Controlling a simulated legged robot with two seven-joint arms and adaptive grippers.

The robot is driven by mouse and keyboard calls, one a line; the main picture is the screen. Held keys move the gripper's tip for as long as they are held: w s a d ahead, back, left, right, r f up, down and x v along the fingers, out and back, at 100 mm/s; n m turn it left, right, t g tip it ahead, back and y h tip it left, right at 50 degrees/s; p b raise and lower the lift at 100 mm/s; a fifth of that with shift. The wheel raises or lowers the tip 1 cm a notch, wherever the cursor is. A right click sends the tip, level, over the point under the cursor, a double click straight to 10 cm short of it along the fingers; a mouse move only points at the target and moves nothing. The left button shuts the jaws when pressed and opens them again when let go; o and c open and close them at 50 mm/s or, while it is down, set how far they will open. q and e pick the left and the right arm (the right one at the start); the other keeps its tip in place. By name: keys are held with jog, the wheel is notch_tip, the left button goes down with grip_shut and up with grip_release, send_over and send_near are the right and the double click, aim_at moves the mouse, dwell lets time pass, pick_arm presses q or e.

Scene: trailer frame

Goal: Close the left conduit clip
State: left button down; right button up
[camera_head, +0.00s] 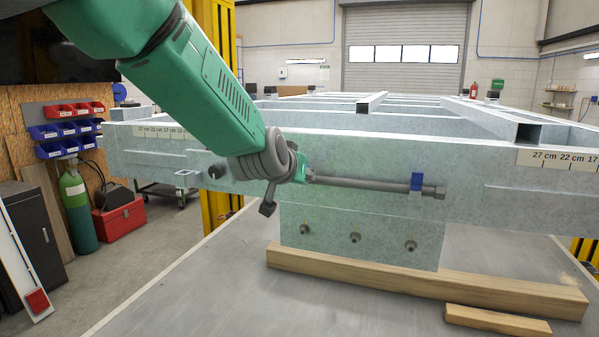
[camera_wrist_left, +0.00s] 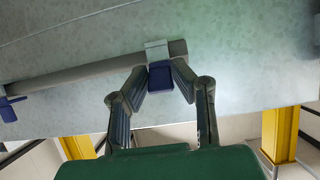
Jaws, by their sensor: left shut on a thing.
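A grey conduit (camera_head: 360,184) runs along the front face of the galvanized beam. The left clip is hidden behind my arm in the head view. In the left wrist view, the left clip (camera_wrist_left: 156,50) is a light grey piece around the conduit near its end, with a blue part (camera_wrist_left: 161,80) below. My left gripper (camera_wrist_left: 161,72) has its fingertips closed on this blue part from both sides. Whether the clip is latched cannot be told. The right clip (camera_head: 416,182) has a blue part at the conduit's other end and shows in the left wrist view (camera_wrist_left: 10,108).
The galvanized frame (camera_head: 230,150) fills the middle, with a lower plate (camera_head: 330,225) bearing several bolts. Wooden beams (camera_head: 420,285) lie below it on the grey table. Yellow posts (camera_head: 215,205) stand behind. Free space lies in front of the plate.

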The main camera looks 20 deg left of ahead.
pick_arm(q)
jog(key=g, duration=0.2)
jog(key=w+r+g, duration=0.1)
jog(key=g, duration=0.1)
jog(key=shift+r+g, duration=0.1)
jog(key=shift+g, duration=0.2)
jog(key=shift+w+g, duration=0.3)
jog(key=shift+g, duration=0.95)
jog(key=shift+w+g, duration=0.3)
jog(key=shift+g, duration=1.25)
